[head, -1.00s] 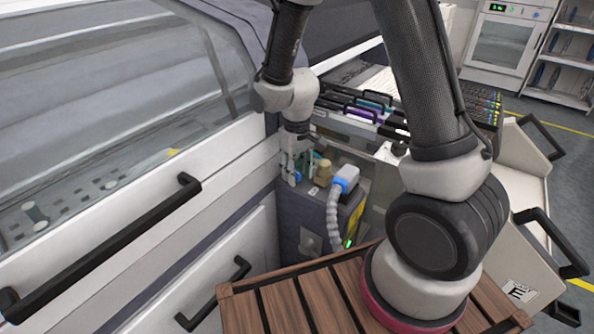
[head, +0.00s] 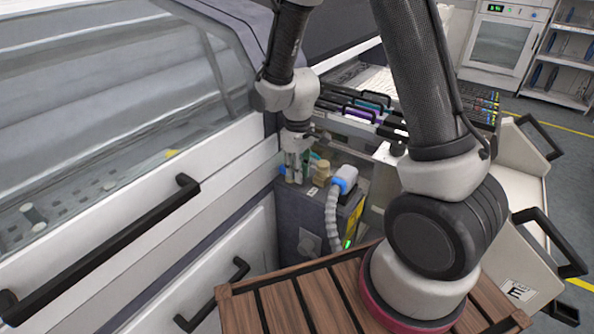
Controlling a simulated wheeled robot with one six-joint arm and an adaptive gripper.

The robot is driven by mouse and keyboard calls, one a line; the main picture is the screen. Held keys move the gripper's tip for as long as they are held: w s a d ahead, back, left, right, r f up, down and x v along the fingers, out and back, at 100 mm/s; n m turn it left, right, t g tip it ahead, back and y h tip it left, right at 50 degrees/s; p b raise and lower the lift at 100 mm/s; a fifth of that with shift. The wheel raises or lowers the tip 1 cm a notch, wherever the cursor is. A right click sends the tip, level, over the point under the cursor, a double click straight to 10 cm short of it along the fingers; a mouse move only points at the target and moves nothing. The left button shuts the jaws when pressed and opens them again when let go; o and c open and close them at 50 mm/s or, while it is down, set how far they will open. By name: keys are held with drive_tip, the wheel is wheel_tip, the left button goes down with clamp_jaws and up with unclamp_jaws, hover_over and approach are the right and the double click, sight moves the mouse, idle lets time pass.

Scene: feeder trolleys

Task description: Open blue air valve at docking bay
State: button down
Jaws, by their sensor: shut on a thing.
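The docking bay (head: 296,208) is a dark grey box beside the white machine, near the middle of the head view. My gripper (head: 295,178) points down at the top left of this box. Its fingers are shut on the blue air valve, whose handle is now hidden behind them. A brass-coloured fitting (head: 321,174) stands just right of the fingers. Further right, a blue and white plug (head: 345,179) with a grey corrugated hose (head: 332,212) sits on the same box.
The white machine with black handles (head: 100,245) stands close on the left. A feeder trolley with several black-handled feeders (head: 365,112) is behind the box. A green light (head: 348,245) shows on the box's front. A wooden slatted surface (head: 290,302) is in front.

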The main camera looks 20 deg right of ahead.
drive_tip(key=c, duration=1.4)
unclamp_jaws()
drive_tip(key=shift+o, duration=0.2)
drive_tip(key=shift+r, duration=0.1)
wheel_tip(320, 180, up, 12)
drive_tip(key=s+d+r+m+t, duration=0.2)
drive_tip(key=s+d+r+m, duration=0.1)
drive_tip(key=s+d+r, duration=0.4)
drive_tip(key=s+d+r+m+t, duration=0.2)
drive_tip(key=s+d+r+m, duration=0.2)
drive_tip(key=s+d+r, duration=0.3)
drive_tip(key=s, duration=0.5)
drive_tip(key=shift+s+r, duration=0.3)
